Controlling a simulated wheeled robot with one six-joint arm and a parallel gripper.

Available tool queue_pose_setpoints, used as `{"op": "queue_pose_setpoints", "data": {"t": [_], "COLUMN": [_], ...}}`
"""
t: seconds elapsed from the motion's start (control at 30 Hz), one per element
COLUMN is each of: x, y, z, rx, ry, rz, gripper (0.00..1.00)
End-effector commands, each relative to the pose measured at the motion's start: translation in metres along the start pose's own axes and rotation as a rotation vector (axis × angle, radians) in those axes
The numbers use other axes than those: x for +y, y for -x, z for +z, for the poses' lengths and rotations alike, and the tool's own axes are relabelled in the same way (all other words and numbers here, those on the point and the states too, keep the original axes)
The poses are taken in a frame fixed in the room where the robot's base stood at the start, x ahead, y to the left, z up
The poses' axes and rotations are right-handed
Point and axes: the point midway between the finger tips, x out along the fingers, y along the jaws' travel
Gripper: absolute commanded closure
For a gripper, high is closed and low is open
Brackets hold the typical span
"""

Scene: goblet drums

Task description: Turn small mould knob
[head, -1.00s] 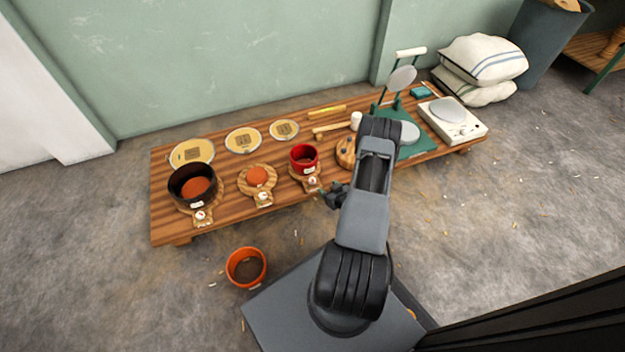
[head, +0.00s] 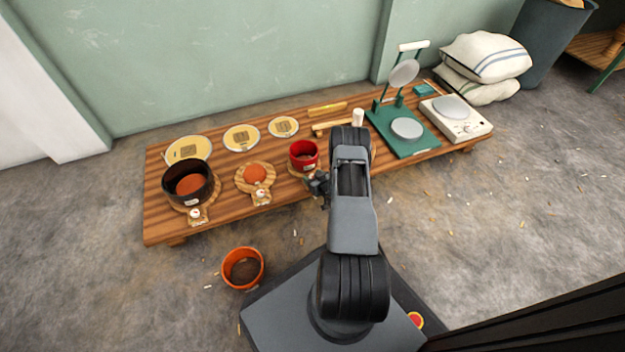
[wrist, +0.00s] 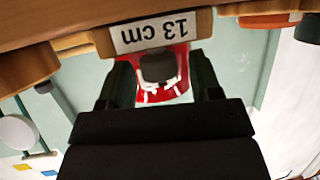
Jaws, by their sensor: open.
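The small red mould (head: 304,154) stands on its wooden base near the middle of the low table. My gripper (head: 317,184) is at the front of that base, and hides its dial knob in the head view. In the wrist view, upside down, a wooden block with a "13 cm" label (wrist: 153,33) is close ahead. Below it a dark grey knob-like piece (wrist: 160,68) sits before a red surface with white marks. My open gripper (wrist: 162,82) has one finger on each side of this piece; I cannot tell whether they touch it.
To the left on the table (head: 160,225) are a clay disc (head: 255,174) on its base and a black mould (head: 188,182). A green press (head: 406,129) and white scale (head: 457,119) stand right. An orange pot (head: 242,268) is on the floor.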

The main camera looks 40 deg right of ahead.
Motion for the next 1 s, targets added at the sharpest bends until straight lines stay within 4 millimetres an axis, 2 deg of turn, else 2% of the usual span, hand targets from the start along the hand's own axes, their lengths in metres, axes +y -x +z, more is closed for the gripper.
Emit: {"op": "queue_pose_setpoints", "data": {"t": [0.13, 0.47, 0.93, 1.0], "x": [-0.0003, -0.0001, -0.0001, -0.0001], "y": [-0.0075, -0.0085, -0.0084, -0.0084], "z": [0.0002, -0.0005, -0.0006, -0.0006], "rx": [0.001, 0.000, 0.000, 0.000], "ry": [0.000, -0.001, 0.000, 0.000], "rz": [0.000, 0.000, 0.000, -0.001], "gripper": [0.42, 0.43, 0.88, 0.88]}}
